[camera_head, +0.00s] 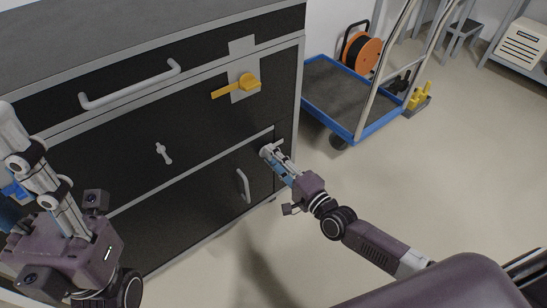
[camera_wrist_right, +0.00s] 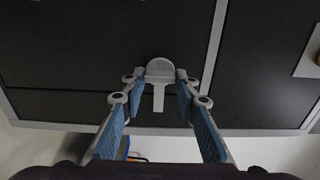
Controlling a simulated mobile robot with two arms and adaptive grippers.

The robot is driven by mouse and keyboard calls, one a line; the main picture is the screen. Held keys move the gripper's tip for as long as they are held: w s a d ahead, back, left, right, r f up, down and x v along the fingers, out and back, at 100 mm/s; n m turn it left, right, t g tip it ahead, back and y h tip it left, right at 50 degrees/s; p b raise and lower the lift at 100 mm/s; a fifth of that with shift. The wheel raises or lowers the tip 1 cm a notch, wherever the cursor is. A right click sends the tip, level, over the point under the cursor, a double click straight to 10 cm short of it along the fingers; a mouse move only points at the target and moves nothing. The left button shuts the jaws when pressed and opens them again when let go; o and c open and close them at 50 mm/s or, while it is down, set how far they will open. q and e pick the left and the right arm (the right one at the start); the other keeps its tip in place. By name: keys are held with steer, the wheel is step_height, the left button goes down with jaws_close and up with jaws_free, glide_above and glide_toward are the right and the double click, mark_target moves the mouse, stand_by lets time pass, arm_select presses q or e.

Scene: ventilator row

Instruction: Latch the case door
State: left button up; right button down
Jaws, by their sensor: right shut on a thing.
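The case is a dark cabinet with grey edges. Its lower door (camera_head: 215,195) carries a curved grey handle (camera_head: 243,186) and looks about flush with the frame; a small gap cannot be ruled out. A grey latch with a round hub and straight lever (camera_wrist_right: 159,100) is near the door's upper right corner. My right gripper (camera_head: 268,151) is at that corner.
A yellow turn handle (camera_head: 248,82) sits on the upper right front. A long bar handle (camera_head: 130,86) and a small grey handle (camera_head: 163,153) are on the upper panels. A blue trolley (camera_head: 345,95) stands right of the cabinet. The floor (camera_head: 450,170) at right is clear.

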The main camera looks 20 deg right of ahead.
stand_by(0.3)
steer(key=c, duration=1.5)
jaws_free()
steer(key=v, duration=1.2)
